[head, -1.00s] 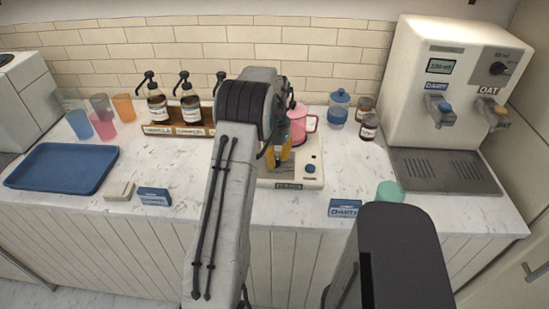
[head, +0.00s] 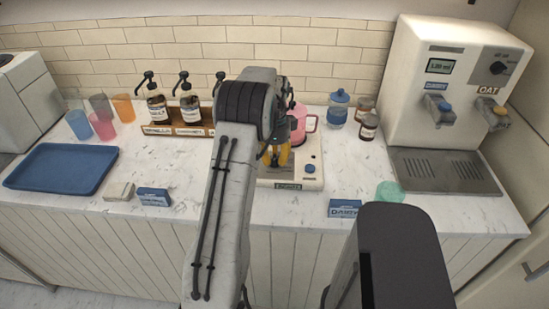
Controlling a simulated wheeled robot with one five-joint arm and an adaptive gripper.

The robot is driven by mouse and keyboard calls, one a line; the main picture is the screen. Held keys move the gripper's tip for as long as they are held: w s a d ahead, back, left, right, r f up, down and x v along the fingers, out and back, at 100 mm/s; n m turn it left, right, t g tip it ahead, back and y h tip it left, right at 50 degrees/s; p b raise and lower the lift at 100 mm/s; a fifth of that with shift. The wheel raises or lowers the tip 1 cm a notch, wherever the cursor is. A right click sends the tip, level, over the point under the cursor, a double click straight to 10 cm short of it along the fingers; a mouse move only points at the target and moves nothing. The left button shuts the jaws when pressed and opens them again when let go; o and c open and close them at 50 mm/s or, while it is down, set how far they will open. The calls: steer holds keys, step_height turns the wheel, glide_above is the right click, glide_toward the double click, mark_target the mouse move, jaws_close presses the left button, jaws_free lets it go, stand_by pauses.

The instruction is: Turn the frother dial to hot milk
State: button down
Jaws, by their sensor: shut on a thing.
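The milk frother (head: 318,184) is a cream base on the counter, with a pink pitcher (head: 299,122) standing at its back. A small display (head: 287,186) is on its front edge, its text too small to read surely. A round blue control (head: 309,168) sits at the right of its top. My gripper (head: 276,160), with yellow fingers, points down at the left part of the frother's top, left of the blue control. It is shut there on what appears to be the frother dial, which the fingers and my arm hide. The dial's setting cannot be seen.
Syrup bottles in a wooden rack (head: 180,130) stand left of my arm. A blue lidded jar (head: 338,108) and brown jars (head: 368,127) are right of the frother. A blue tray (head: 62,168) is left.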

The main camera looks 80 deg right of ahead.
mark_target(275, 157)
steer(key=shift+a+f+m, duration=0.25)
steer(key=shift+m, duration=0.05)
stand_by(0.4)
steer(key=c, duration=1.3)
jaws_free()
steer(key=o, duration=0.5)
steer(key=shift+d+r, duration=0.15)
steer(key=shift+c, duration=0.2)
step_height(275, 157, up, 12)
